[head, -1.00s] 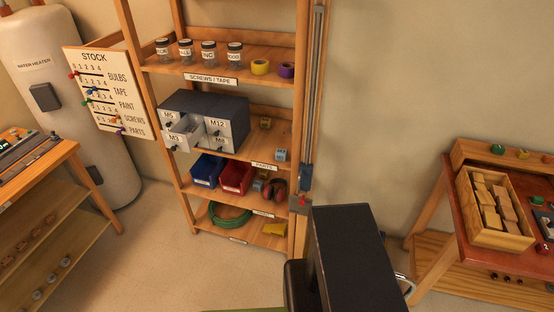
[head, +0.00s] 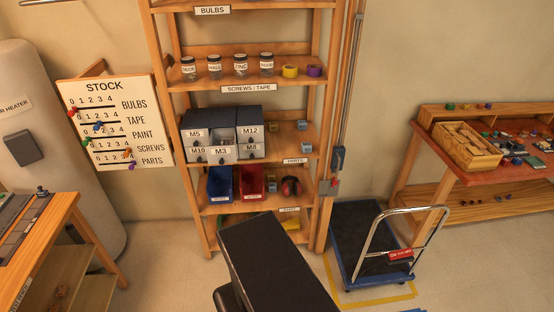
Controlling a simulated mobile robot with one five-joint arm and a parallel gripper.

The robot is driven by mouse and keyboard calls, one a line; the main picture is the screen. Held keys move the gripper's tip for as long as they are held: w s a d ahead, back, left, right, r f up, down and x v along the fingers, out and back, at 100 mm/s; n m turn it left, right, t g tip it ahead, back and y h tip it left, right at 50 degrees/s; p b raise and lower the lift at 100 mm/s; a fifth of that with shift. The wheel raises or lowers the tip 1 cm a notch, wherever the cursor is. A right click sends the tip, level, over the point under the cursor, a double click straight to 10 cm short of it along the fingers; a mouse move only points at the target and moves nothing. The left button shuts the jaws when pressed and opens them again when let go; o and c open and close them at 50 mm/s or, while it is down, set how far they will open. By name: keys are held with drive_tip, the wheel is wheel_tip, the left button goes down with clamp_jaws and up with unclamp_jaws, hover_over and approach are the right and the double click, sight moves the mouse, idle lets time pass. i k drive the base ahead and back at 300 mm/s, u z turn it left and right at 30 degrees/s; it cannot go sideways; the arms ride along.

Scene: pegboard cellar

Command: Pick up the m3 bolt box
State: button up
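The M3 bolt box (head: 222,154) is a small light grey bin with a white M3 label. It sits in the middle of the bottom row of a dark cabinet (head: 223,115) on the shelf rack, between the M10 box (head: 198,154) and the M8 box (head: 251,151). The M5 box (head: 197,136) and the M12 box (head: 250,131) are in the row above. What the M3 box holds is too small to tell. A black part of my arm rises at the bottom middle, below and in front of the rack. My gripper is not in view.
Jars (head: 240,66) and tape rolls stand one shelf up. A blue bin (head: 219,184) and a red bin (head: 250,182) are one shelf below. A blue trolley (head: 365,245) stands right of the rack. Workbenches flank both sides. Some floor left of the rack is clear.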

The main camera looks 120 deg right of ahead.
sight(306, 147)
drive_tip(key=i, duration=1.05)
drive_tip(key=z, duration=1.2)
drive_tip(key=k, duration=0.15)
drive_tip(key=z, duration=2.4)
drive_tip(key=i, duration=1)
drive_tip(key=z, duration=0.1)
